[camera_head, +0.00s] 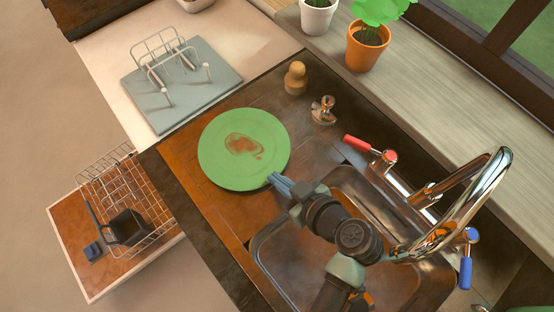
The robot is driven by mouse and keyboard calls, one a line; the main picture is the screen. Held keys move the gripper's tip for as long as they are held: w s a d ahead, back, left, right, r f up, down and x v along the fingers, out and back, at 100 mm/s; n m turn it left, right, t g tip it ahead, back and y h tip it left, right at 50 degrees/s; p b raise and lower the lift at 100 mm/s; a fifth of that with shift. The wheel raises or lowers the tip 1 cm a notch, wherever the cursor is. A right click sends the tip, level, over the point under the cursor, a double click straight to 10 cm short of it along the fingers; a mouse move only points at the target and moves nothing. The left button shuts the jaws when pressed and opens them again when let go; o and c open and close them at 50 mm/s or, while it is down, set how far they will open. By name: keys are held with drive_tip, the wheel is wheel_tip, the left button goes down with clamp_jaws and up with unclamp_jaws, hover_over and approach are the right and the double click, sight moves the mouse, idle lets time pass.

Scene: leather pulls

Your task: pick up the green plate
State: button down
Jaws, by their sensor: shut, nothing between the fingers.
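The green plate (216,166) lies flat on the brown drainboard left of the sink, with a reddish-brown smear in its middle. My gripper (274,179) is shut, with its blue-grey fingertips at the plate's lower right rim. I cannot tell whether the fingertips touch the rim or sit just above it. Nothing shows between the fingers. My arm reaches in from the lower right over the sink.
The sink (283,262) lies under my arm, with a chrome tap (480,190) and a red handle (357,143) to the right. A wooden-topped brush (295,78) and a metal knob (323,111) stand behind the plate. A wire rack (160,52) stands upper left.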

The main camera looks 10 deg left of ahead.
sight(245, 150)
drive_tip(key=w+a+p, duration=0.1)
drive_tip(key=w+a, duration=0.1)
drive_tip(key=w+a+p, duration=0.1)
drive_tip(key=w+a, duration=0.1)
drive_tip(key=a, duration=0.1)
drive_tip(key=w+a, duration=0.1)
drive_tip(key=a, duration=0.2)
drive_tip(key=shift+w+p, duration=0.4)
drive_tip(key=shift+f, duration=0.35)
drive_tip(key=shift+f+b, duration=0.4)
drive_tip(key=shift+b, duration=0.1)
drive_tip(key=shift+d, duration=0.1)
drive_tip(key=shift+s+d+f, duration=0.1)
drive_tip(key=shift+s+f, duration=0.05)
drive_tip(key=shift+s, duration=0.05)
